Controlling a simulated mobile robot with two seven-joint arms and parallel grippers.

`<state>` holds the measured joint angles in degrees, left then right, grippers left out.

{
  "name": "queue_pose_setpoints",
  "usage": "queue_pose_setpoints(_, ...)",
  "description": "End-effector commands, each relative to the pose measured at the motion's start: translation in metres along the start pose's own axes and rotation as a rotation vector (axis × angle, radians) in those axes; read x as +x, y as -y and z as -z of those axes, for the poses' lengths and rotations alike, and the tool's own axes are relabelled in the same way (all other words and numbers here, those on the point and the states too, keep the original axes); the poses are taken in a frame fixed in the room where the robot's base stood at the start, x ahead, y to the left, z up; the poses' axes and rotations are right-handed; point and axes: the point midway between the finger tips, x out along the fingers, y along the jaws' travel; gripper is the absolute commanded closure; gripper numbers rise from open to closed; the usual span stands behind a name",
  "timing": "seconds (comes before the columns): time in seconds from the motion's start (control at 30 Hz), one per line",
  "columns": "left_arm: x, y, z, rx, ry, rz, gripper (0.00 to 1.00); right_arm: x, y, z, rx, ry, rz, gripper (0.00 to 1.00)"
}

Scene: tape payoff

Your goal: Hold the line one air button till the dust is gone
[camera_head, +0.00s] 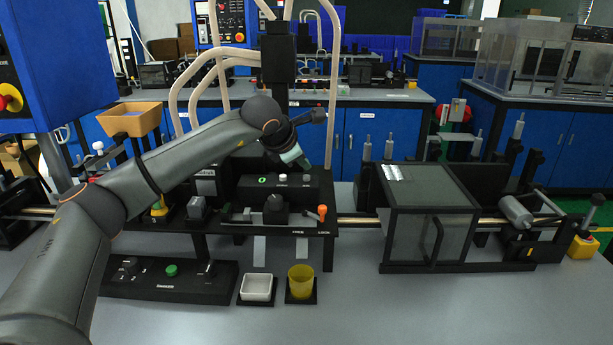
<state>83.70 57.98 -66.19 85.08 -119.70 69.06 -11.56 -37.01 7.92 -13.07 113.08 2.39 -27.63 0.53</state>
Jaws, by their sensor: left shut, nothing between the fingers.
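My left arm comes in from the left, and my left gripper (300,162) is shut and empty. It points down and to the right, just above a black control box (258,193) with a green display digit. Two small pale buttons, a left one (283,177) and a right one (306,177), stand on the box's top near the fingertips. I cannot tell whether the fingertips touch either one. A lower black panel (150,285) carries a green button (171,270). The labels are too small to read, so I cannot tell which is the air button. No dust can be made out. My right gripper is not in view.
An orange-tipped lever (322,212) stands at the station's front. A white dish (257,287) and a yellow cup (301,281) sit below it. A clear-sided box with a handle (428,235) stands to the right. The grey tabletop (350,310) is clear in front.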

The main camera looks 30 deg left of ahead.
Motion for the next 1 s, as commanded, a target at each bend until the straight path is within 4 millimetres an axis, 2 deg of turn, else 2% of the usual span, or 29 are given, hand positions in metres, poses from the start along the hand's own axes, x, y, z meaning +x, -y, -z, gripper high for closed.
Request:
queue_pose_setpoints(0.67,0.0001,0.0000,0.0001,0.000,0.000,0.000,1.00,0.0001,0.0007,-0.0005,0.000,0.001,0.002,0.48)
queue_pose_setpoints(1.0,0.0066,0.0047,0.0048,0.000,0.000,0.000,1.00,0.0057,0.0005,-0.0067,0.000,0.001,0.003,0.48)
